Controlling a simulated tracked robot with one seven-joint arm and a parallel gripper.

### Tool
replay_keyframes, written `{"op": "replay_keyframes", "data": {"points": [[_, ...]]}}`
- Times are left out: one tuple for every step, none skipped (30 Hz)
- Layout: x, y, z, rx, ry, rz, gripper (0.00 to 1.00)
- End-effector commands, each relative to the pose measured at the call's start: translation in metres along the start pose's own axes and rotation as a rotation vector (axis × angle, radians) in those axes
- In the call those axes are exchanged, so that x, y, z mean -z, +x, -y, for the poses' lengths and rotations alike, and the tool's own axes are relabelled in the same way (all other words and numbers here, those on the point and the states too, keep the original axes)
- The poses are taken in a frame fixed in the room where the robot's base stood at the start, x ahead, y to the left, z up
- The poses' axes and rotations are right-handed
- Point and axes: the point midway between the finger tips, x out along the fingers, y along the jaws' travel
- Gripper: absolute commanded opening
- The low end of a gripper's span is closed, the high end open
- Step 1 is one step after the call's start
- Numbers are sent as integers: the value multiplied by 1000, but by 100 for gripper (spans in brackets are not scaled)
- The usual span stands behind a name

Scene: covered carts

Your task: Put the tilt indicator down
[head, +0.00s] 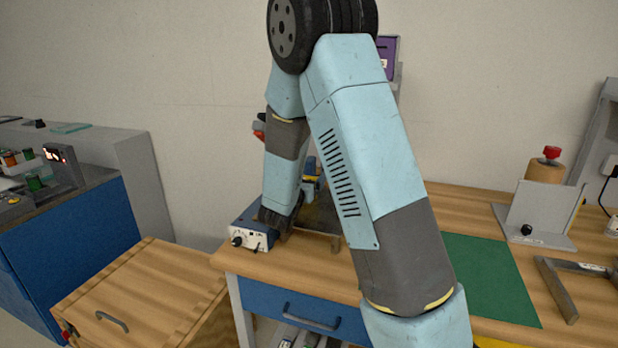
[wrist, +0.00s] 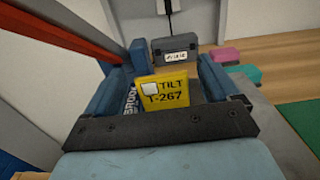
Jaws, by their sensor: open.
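The tilt indicator (wrist: 172,90) is a yellow block marked "TILT T-267" in the wrist view. It sits between the blue fingers of my gripper (wrist: 172,60), which is open around it. Whether either finger touches it cannot be told. Its underside is hidden by the dark bar of my gripper in the foreground. In the head view my arm reaches down over the wooden bench's left end, and its links largely hide the gripper and the indicator.
A grey labelled box (wrist: 176,52) stands just beyond the indicator. A blue instrument with a white front (head: 250,238) is at the bench's left corner. A green mat (head: 490,280), a grey bracket (head: 560,285) and a grey stand (head: 535,215) lie right. A lidded wooden cart (head: 150,290) stands left.

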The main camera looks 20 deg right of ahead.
Motion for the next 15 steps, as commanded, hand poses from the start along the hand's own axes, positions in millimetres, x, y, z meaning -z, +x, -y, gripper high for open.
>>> {"op": "replay_keyframes", "data": {"points": [[0,-11,-1,-4,0,-1,88],[0,-17,-1,-3,0,-1,88],[0,-25,0,-3,0,-1,88],[0,-31,-1,-4,0,0,88],[0,-37,-1,-4,0,-1,88],[0,-45,-1,-4,0,-1,88],[0,-50,-1,-3,0,0,88],[0,-55,-1,-3,1,0,88],[0,-62,-1,-3,1,0,88],[0,-66,-1,-3,0,-1,88],[0,-70,0,-3,0,-1,88],[0,-75,0,-2,1,0,88],[0,-78,-1,-2,1,0,88],[0,-81,-1,-2,1,0,88],[0,-85,-1,-2,0,0,88]]}}
